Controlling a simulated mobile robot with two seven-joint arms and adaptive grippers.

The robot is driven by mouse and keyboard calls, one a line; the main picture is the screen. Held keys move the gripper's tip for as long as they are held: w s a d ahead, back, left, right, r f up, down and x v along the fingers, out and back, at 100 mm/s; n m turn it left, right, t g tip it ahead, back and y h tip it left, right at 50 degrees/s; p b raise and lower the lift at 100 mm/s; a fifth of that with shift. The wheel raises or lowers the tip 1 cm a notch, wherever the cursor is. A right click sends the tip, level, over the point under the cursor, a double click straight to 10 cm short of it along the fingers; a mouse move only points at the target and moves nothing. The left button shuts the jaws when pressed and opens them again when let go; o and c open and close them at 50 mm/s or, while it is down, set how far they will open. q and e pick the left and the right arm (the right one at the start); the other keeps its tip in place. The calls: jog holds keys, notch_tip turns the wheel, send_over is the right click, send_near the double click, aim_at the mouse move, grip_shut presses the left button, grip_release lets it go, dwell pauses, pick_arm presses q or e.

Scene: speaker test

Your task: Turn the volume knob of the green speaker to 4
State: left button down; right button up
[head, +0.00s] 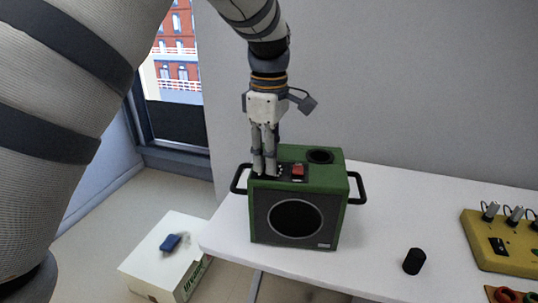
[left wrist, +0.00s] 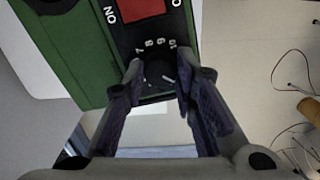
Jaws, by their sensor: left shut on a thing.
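The green speaker (head: 345,200) stands on the white table, with a round dark cone in its front and a black handle on each side. Its volume knob (left wrist: 158,74) is dark and sits on the black top panel, beside the white numbers 7 to 10. I cannot read the knob's setting; the fingers hide the lower numbers. My left gripper (head: 264,170) points down from above and is shut on the knob, one finger on each side, as the left wrist view (left wrist: 160,80) shows. My right gripper is not in view.
A red switch (head: 298,171) sits close beside the fingers. The white table (head: 375,275) is bare in front of the speaker. A black cylinder (head: 413,262) and a yellow box with levers (head: 490,250) stand to the right. A white box (head: 150,262) is below left.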

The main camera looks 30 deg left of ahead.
pick_arm(q)
jog(key=shift+m, duration=0.3)
jog(key=m, duration=0.4)
jog(key=shift+m, duration=0.4)
jog(key=m, duration=1)
jog(key=shift+m, duration=0.4)
jog(key=m, duration=0.5)
jog(key=c, duration=1.3)
grip_release()
